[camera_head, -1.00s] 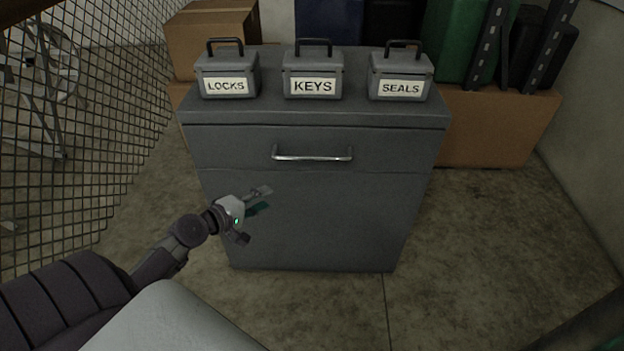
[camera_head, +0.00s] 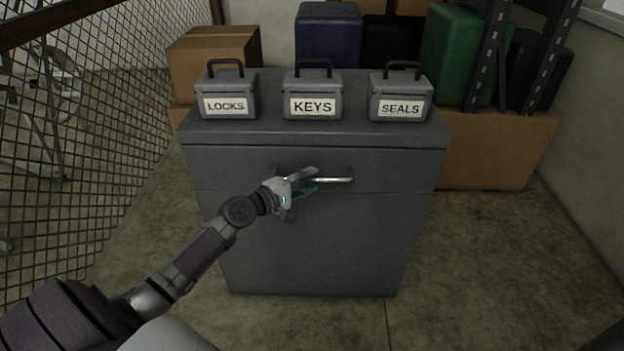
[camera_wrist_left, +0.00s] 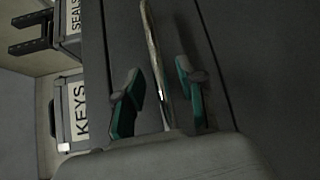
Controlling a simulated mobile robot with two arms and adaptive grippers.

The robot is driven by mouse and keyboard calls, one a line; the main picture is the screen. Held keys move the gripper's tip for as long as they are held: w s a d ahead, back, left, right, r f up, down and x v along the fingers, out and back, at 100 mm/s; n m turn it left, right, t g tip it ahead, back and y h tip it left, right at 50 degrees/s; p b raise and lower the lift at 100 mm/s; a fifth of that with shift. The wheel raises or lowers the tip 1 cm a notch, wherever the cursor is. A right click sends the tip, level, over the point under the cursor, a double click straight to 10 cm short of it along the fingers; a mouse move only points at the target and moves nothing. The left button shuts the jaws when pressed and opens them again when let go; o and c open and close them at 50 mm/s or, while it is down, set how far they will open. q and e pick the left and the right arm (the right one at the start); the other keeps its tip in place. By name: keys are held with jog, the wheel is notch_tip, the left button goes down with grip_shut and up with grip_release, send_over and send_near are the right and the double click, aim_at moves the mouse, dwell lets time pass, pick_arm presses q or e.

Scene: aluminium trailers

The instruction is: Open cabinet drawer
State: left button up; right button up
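The grey cabinet (camera_head: 320,245) stands in front of me with its top drawer (camera_head: 400,167) closed. A shiny bar handle (camera_head: 335,180) runs across the drawer front, and it also shows in the left wrist view (camera_wrist_left: 153,50). My left gripper (camera_head: 312,183) is at the left part of the handle. In the left wrist view the gripper (camera_wrist_left: 160,95) has its green-padded fingers apart, one on each side of the bar. Gaps show between the fingers and the bar. My right gripper is not in view.
Three grey boxes labelled LOCKS (camera_head: 226,94), KEYS (camera_head: 312,93) and SEALS (camera_head: 400,96) stand on the cabinet top. A wire mesh fence (camera_head: 90,130) is at the left. Cardboard boxes (camera_head: 490,145) and cases stand behind. The floor beside the cabinet is clear.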

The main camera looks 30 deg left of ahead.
pick_arm(q)
jog(key=shift+w+d+f, duration=0.15)
jog(key=shift+w+d, duration=0.05)
jog(key=shift+w, duration=0.5)
grip_shut()
